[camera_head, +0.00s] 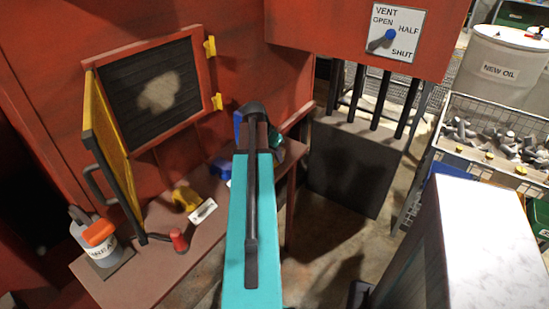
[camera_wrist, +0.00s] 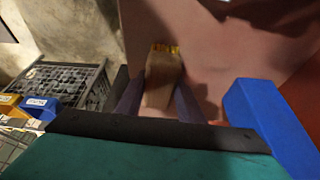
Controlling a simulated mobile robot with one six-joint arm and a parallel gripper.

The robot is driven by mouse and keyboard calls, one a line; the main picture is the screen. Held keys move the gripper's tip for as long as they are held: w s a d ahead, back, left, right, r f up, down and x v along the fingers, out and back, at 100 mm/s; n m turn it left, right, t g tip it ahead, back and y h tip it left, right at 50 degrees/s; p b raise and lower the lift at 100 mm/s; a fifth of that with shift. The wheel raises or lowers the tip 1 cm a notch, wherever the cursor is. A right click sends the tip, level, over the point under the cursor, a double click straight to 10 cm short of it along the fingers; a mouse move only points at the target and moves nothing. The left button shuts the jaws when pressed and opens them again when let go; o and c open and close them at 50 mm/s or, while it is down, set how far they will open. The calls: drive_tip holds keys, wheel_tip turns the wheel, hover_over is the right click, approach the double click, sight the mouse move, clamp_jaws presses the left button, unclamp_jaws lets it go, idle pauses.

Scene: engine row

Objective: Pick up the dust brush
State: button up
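In the wrist view a tan block-like piece with a yellow, bristle-like end, apparently the dust brush (camera_wrist: 163,78), stands out against the brown shelf. The two dark fingers of my gripper (camera_wrist: 160,92) lie on either side of its near part. They look spread, with a narrow gap at the right; contact with the brush does not show. In the head view my teal arm reaches over the shelf and hides my fingers and the brush.
A blue block (camera_wrist: 265,125) lies close to the right of my gripper. The brown shelf (camera_head: 150,268) also holds a yellow piece (camera_head: 186,197), a red knob (camera_head: 179,241) and an orange-topped can (camera_head: 97,240). A yellow-edged door (camera_head: 115,150) stands open at the left.

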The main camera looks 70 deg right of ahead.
drive_tip(key=shift+r, duration=0.15)
drive_tip(key=shift+r+b, duration=0.5)
drive_tip(key=shift+r, duration=1.15)
drive_tip(key=s+a, duration=0.1)
drive_tip(key=a, duration=0.2)
drive_tip(key=a+b, duration=0.1)
drive_tip(key=a, duration=0.3)
drive_tip(key=s+a, duration=0.1)
drive_tip(key=a, duration=0.2)
drive_tip(key=shift+s+a+r+b, duration=0.15)
drive_tip(key=shift+s+r+b, duration=0.15)
drive_tip(key=shift+s+r, duration=0.1)
drive_tip(key=shift+a+f+b, duration=0.1)
drive_tip(key=shift+a+b, duration=0.1)
drive_tip(key=shift+b, duration=0.9)
drive_tip(key=shift+a+b, duration=0.1)
drive_tip(key=shift+b, duration=0.25)
drive_tip(key=a+b, duration=0.1)
drive_tip(key=b, duration=0.2)
drive_tip(key=a+b, duration=0.2)
drive_tip(key=b, duration=0.1)
drive_tip(key=s+a+b, duration=0.1)
drive_tip(key=b, duration=0.3)
drive_tip(key=shift+s+a+r, duration=0.1)
drive_tip(key=shift+a+r, duration=0.15)
drive_tip(key=shift+r, duration=0.1)
